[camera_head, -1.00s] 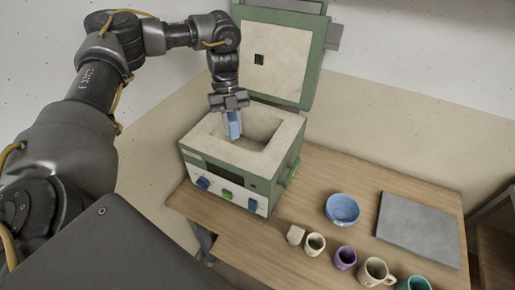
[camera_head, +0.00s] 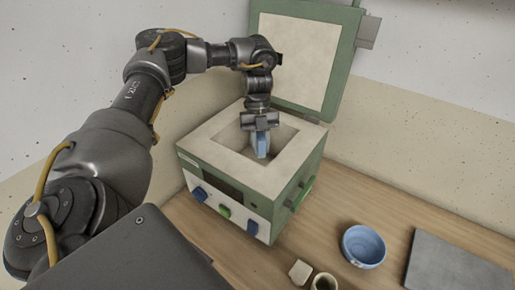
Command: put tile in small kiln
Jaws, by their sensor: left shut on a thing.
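The small kiln (camera_head: 213,154) is a green and white box on the wooden table, with a pale lining. Its lid (camera_head: 297,60) stands open at the back. My left gripper (camera_head: 261,146) points down inside the kiln's open chamber. It is shut on a light blue piece, which looks like the tile (camera_head: 262,147), held upright. The gripper hides part of the tile, and I cannot tell whether its lower end touches the chamber floor. My right gripper is not in view.
A blue bowl (camera_head: 363,246), a grey slab (camera_head: 455,270), a small beige block (camera_head: 300,271) and a cream cup (camera_head: 324,282) are on the table (camera_head: 330,210) to the right of the kiln. Some bare tabletop lies between kiln and bowl.

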